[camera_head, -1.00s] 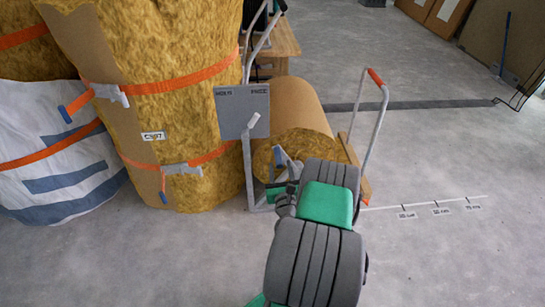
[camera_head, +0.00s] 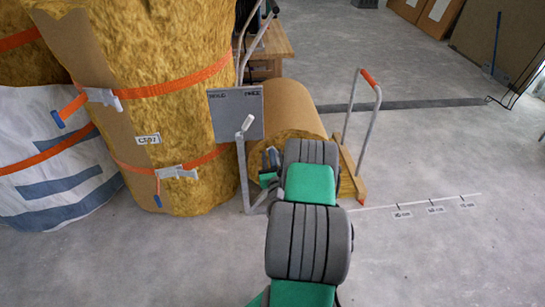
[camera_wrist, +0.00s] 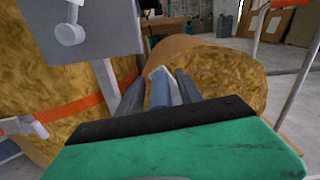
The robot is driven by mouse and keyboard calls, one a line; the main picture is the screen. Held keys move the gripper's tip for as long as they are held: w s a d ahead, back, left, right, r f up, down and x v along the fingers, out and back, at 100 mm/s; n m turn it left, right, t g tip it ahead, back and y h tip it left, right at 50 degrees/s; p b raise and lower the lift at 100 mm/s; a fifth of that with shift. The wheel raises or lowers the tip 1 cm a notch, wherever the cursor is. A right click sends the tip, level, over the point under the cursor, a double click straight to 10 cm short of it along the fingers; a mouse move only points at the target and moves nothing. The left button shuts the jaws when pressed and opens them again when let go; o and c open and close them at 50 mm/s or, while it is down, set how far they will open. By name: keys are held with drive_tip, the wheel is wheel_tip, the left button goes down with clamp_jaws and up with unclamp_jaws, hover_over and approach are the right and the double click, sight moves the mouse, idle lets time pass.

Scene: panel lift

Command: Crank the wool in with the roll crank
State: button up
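The wool roll (camera_head: 297,108), yellow wool in brown paper, lies on its side on a low frame; it also shows in the wrist view (camera_wrist: 215,72). My gripper (camera_head: 270,160) is at the near end of the roll, left of its middle. In the wrist view my two dark fingers (camera_wrist: 160,92) stand apart on either side of a blue-grey grip with a pale end (camera_wrist: 160,88), which looks like the roll crank's handle. Narrow gaps seem to show beside it; contact is unclear. My arm hides the crank's arm and hub.
A grey panel (camera_head: 236,115) stands left of the roll, with a white-knobbed lever (camera_head: 245,124) before it. Tall strapped wool rolls (camera_head: 170,70) fill the left. A red-gripped metal handle (camera_head: 368,77) rises at right. The floor beyond with marked line (camera_head: 430,201) is clear.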

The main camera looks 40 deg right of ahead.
clamp_jaws()
idle(1.2)
